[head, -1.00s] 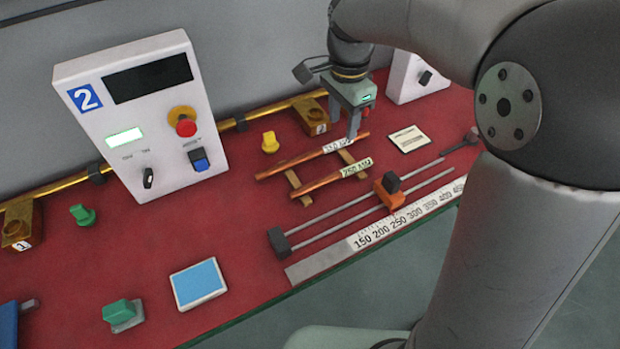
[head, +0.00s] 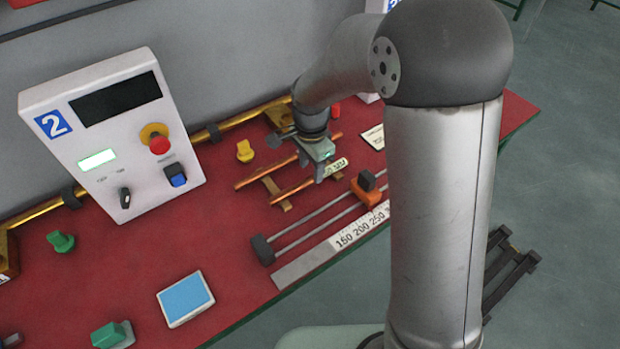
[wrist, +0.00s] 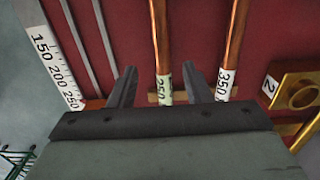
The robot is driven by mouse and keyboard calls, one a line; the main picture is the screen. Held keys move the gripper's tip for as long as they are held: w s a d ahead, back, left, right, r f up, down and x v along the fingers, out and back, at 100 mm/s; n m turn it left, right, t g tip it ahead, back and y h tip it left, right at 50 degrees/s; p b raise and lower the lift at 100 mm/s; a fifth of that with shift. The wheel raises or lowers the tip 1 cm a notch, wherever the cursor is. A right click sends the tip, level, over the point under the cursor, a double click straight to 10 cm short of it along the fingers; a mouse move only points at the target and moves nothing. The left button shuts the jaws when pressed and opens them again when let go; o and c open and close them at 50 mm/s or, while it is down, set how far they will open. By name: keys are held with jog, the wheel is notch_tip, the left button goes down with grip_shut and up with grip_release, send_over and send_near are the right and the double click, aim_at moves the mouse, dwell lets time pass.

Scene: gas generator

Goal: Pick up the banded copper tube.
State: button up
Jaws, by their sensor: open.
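Two copper tubes lie side by side on small wooden rests (head: 274,189) on the red bench. The nearer tube (head: 292,193) has a pale green label band marked 250, and the farther tube (head: 255,180) has a white band marked 350. I cannot tell which one the task calls banded. My gripper (head: 322,178) is over the nearer tube. In the wrist view my open gripper (wrist: 159,70) has a finger on each side of the 250 tube (wrist: 161,38), with gaps. The 350 tube (wrist: 234,45) runs outside the right finger.
A brass block with a ring (wrist: 301,95), marked 2, is right of the tubes in the wrist view. A ruler (head: 345,238) and rods with an orange slider (head: 367,192) lie in front. A yellow knob (head: 245,151) and control box (head: 115,135) stand left.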

aim_at(310, 178)
jog(key=shift+w+a+f, duration=0.1)
jog(key=shift+a+f, duration=0.05)
jog(key=shift+f, duration=1.8)
grip_shut()
jog(key=shift+r, duration=0.1)
